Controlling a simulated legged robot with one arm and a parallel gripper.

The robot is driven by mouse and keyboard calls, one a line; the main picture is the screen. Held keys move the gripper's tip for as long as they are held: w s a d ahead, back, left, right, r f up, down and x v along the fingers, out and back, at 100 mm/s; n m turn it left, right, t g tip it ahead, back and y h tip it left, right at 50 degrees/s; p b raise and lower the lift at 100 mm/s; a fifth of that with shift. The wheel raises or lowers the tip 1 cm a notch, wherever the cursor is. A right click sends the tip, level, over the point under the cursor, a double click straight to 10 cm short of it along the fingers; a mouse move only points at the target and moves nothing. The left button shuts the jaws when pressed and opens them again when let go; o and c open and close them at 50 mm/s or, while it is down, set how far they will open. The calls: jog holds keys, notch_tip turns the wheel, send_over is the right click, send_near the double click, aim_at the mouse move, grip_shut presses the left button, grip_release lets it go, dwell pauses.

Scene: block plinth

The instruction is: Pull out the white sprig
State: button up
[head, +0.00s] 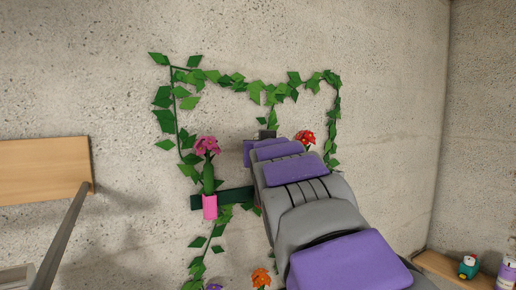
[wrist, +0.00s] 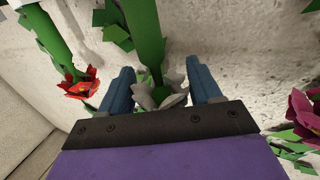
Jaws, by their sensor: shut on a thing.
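The white sprig (wrist: 173,100) shows in the wrist view as pale petals on a thick green stem. It lies between the two blue fingers of my gripper (wrist: 158,68), which is shut on it. The stem runs away from the petals toward the top of the picture. In the head view my purple and grey arm covers the sprig, and the fingers are hidden too.
A pink flower (head: 207,146) in a pink holder (head: 209,207) stands left of my arm. A red flower (head: 305,138) is just right of it. Leafy vines (head: 255,88) hang on the concrete wall. A wooden board (head: 45,170) is at far left.

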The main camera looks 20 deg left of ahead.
jog(key=shift+d, duration=0.1)
jog(key=c, duration=0.3)
jog(key=shift+c, duration=0.6)
jog(key=shift+a, duration=0.2)
jog(key=shift+r, duration=0.1)
jog(key=shift+r+p, duration=1.5)
jog(key=shift+r, duration=1.6)
jog(key=shift+r+p, duration=1.2)
jog(key=shift+r, duration=0.7)
